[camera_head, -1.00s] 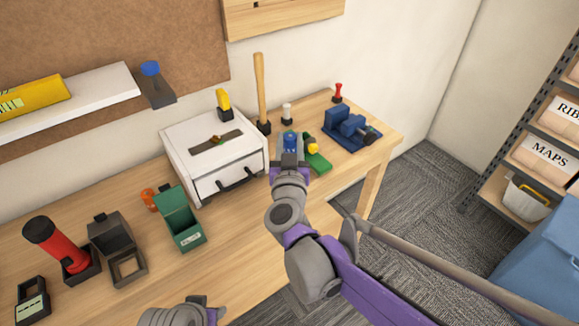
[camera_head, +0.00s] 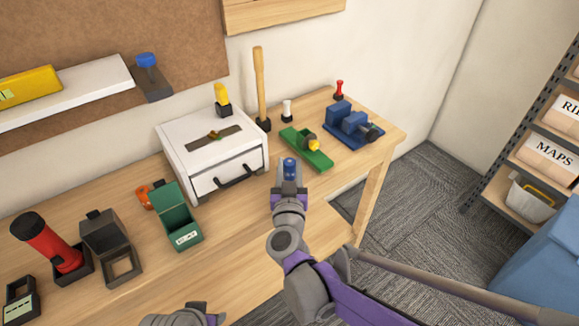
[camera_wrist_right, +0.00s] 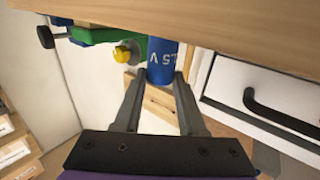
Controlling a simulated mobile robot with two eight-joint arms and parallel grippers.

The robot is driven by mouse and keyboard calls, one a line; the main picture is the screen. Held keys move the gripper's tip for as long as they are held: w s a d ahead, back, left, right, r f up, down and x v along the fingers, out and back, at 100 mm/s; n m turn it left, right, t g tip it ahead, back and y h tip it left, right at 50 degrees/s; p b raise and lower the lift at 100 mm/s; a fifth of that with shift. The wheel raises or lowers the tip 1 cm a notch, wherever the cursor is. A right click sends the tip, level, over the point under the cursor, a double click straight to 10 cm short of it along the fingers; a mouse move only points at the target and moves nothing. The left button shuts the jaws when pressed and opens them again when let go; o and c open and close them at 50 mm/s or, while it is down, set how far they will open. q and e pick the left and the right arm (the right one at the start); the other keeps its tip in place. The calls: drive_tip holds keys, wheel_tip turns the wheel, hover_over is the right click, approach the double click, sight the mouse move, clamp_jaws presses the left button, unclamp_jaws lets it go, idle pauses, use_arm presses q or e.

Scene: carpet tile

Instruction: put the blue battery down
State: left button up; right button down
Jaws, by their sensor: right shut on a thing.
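The blue battery (camera_head: 290,168) is upright between the fingers of my right gripper (camera_head: 289,188), in front of the green tray and right of the white drawer box. In the right wrist view the gripper (camera_wrist_right: 160,80) is shut on the lower part of the battery (camera_wrist_right: 162,62), which carries white print. I cannot tell whether the battery touches the wooden table (camera_head: 240,222). Part of my left gripper (camera_head: 200,314) shows at the bottom edge; its fingers are not clear.
The green tray (camera_head: 303,149) with a yellow-ended part lies just behind the battery. The white drawer box (camera_head: 180,138) stands left, a blue vise (camera_head: 345,122) back right. A green open box (camera_head: 178,215) is further left. The table's front edge is close.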

drive_tip(key=shift+f, duration=0.2)
drive_tip(key=shift+c, duration=2.4)
unclamp_jaws()
drive_tip(key=shift+r, duration=0.1)
drive_tip(key=shift+r, duration=0.15)
drive_tip(key=shift+s, duration=0.3)
drive_tip(key=s+p, duration=0.1)
drive_tip(key=s, duration=1)
drive_tip(key=shift+s, duration=0.25)
